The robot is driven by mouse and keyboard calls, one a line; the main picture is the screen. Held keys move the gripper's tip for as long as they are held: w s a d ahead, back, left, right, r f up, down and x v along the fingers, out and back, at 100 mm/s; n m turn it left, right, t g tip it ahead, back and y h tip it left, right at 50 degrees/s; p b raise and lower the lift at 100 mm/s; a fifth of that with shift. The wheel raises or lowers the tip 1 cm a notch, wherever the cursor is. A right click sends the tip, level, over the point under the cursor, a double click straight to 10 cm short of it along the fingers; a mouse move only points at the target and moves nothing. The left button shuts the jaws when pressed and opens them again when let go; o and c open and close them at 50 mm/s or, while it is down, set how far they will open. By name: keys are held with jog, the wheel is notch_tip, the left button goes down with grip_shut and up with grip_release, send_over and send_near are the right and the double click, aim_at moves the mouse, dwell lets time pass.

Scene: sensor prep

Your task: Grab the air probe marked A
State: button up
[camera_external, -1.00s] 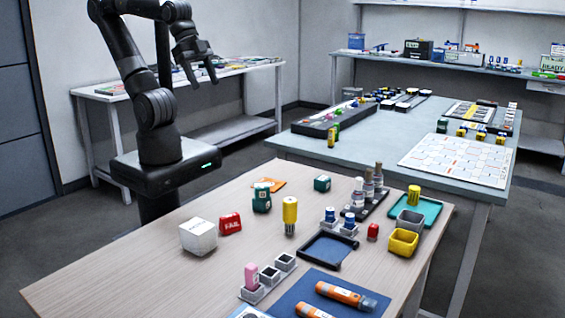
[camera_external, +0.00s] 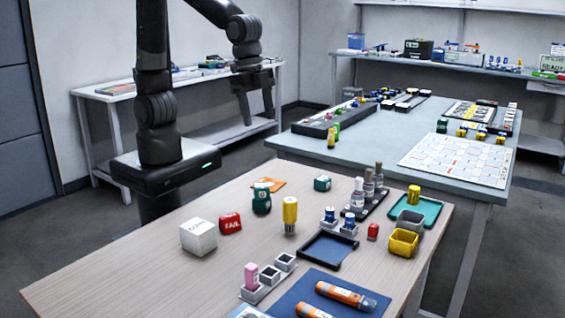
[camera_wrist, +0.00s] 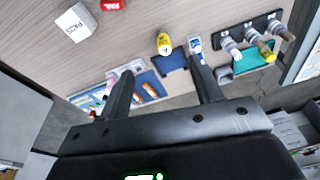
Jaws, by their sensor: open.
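No letter A can be read on any item, so I cannot tell which one is the air probe. A yellow probe-like item with a metallic lower end (camera_external: 290,212) stands upright on the wooden table; a yellow-capped item shows in the wrist view (camera_wrist: 164,42). Two blue-and-white items (camera_external: 330,215) stand in grey holders. A pink item (camera_external: 251,276) stands in a grey holder at the front. Orange cylinders (camera_external: 340,293) lie on a blue mat. My gripper (camera_external: 256,116) is open and empty, behind and above the table, apart from all of these.
A white cube (camera_external: 198,238) and a red FAIL block (camera_external: 230,223) sit on the left half of the table. A dark-rimmed tray (camera_external: 326,250), a yellow bin (camera_external: 403,243) and a teal tray (camera_external: 430,209) are to the right. The table's left front is clear.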

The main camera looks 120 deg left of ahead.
jog(key=m+g, duration=0.1)
jog(key=g, duration=0.1)
send_over(290, 200)
jog(key=s, duration=0.1)
jog(key=f, duration=1.2)
jog(key=shift+s+a+f, duration=0.1)
jog(key=shift+a+f, duration=0.1)
jog(key=shift+f, duration=0.15)
notch_tip(290, 200, down, 6)
jog(key=shift+r, duration=0.1)
jog(key=shift+w+d+f, duration=0.1)
jog(key=shift+w+f, duration=0.15)
jog(key=shift+f, duration=1.1)
jog(key=shift+w+f, duration=0.2)
jog(key=shift+f, duration=1.15)
jog(key=shift+c, duration=0.5)
jog(key=shift+r, duration=0.1)
jog(key=c, duration=1)
